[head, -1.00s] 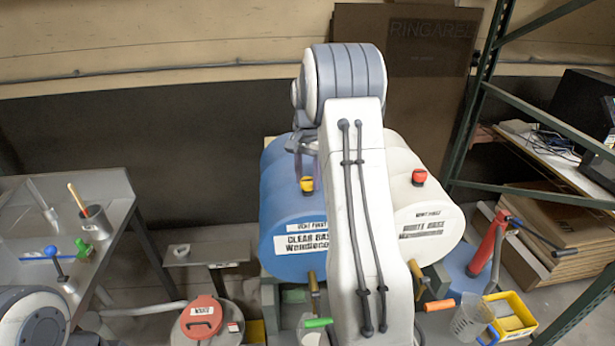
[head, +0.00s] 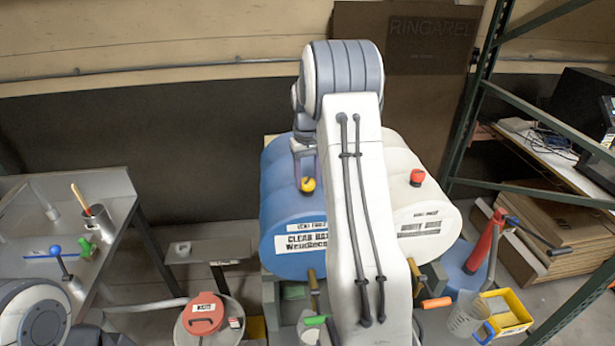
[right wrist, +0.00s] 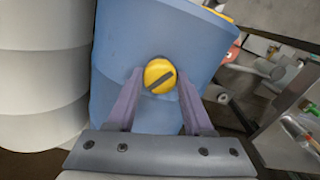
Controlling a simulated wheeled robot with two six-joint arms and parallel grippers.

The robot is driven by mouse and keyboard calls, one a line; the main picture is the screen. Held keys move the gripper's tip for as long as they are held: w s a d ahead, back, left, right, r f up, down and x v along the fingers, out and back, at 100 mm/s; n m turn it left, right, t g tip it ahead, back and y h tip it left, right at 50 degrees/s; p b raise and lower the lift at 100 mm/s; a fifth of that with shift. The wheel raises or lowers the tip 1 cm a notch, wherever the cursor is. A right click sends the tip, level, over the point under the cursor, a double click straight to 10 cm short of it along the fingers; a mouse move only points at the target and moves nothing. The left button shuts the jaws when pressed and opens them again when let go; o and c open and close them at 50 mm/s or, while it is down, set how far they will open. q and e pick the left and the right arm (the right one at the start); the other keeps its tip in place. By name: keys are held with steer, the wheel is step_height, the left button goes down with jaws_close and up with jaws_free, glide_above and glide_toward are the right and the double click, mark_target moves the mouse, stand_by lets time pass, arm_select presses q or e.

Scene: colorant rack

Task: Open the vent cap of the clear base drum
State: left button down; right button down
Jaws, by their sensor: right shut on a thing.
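The clear base drum (head: 285,222) is the blue drum lying on its side, with a "CLEAR BASE" label on its front. Its yellow vent cap (head: 307,185) sits on top. In the right wrist view the vent cap (right wrist: 159,75) is round with a dark bar across it. My right gripper (right wrist: 158,90) has a finger on each side of the cap and is shut on it. In the head view the right gripper (head: 305,170) comes down on the cap from behind. My arm hides part of the drum. My left gripper is out of view.
A white drum (head: 425,200) with a red cap (head: 417,177) lies close on the right. Brass taps hang at the drum fronts. A red-lidded waste can (head: 203,314) stands front left. A metal bench (head: 110,190) is at left, a green shelf frame (head: 478,100) at right.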

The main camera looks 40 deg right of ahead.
mark_target(307, 181)
steer(key=n, duration=0.6)
steer(key=shift+w+p, duration=0.1)
steer(key=shift+p, duration=0.2)
stand_by(0.4)
steer(key=shift+c, duration=1.4)
jaws_free()
steer(key=shift+r, duration=0.55)
step_height(307, 181, up, 10)
steer(key=b, duration=0.2)
steer(key=shift+f, duration=0.25)
steer(key=shift+n, duration=0.3)
